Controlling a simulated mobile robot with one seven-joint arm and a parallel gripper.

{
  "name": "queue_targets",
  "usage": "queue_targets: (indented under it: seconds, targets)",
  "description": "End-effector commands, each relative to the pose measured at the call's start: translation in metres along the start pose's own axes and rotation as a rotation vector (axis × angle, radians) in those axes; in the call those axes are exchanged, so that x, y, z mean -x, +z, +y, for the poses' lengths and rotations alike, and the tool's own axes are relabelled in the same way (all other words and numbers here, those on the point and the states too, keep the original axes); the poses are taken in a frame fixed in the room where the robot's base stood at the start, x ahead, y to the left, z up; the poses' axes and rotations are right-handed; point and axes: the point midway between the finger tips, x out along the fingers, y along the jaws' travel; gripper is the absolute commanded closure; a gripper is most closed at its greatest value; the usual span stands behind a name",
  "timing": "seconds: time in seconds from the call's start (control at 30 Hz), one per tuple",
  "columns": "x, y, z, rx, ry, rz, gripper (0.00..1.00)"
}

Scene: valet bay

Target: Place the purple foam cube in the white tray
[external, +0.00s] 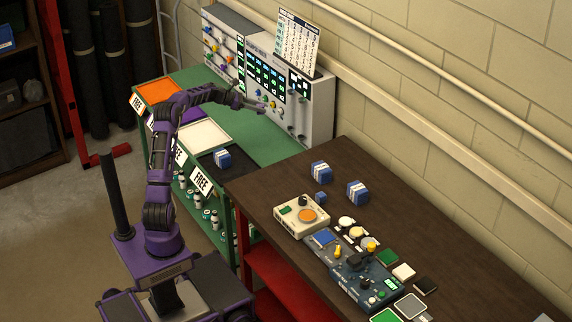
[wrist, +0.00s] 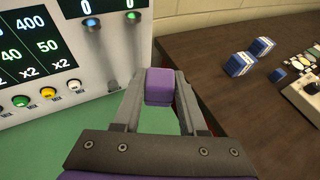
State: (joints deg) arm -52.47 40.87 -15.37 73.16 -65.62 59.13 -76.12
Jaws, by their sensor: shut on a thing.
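The purple foam cube (wrist: 160,87) is held between the two fingertips in the wrist view. My gripper (wrist: 159,82) is shut on it. In the external view my gripper (external: 262,107) is in front of the white console, above the back part of the green bench; the cube is too small to make out clearly there. The white tray (external: 207,136) lies on the green bench, to the left of and nearer than my gripper, and looks empty. The tray is not in the wrist view.
The white console (external: 318,110) stands close behind my gripper. A brown table (external: 270,180) at the right holds more blocks and devices.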

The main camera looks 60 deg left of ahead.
Motion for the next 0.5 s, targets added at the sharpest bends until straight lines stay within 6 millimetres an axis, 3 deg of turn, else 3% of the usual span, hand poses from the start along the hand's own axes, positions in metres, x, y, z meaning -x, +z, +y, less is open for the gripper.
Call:
queue_targets:
  seconds: [0.03, 0.2, 0.5]
  targets:
    - [0.024, -0.009, 0.019, 0.023, 0.054, 0.000, 1.00]
    - [0.092, -0.038, 0.068, 0.088, 0.208, -0.001, 1.00]
    - [0.177, -0.073, 0.112, 0.162, 0.383, 0.000, 1.00]
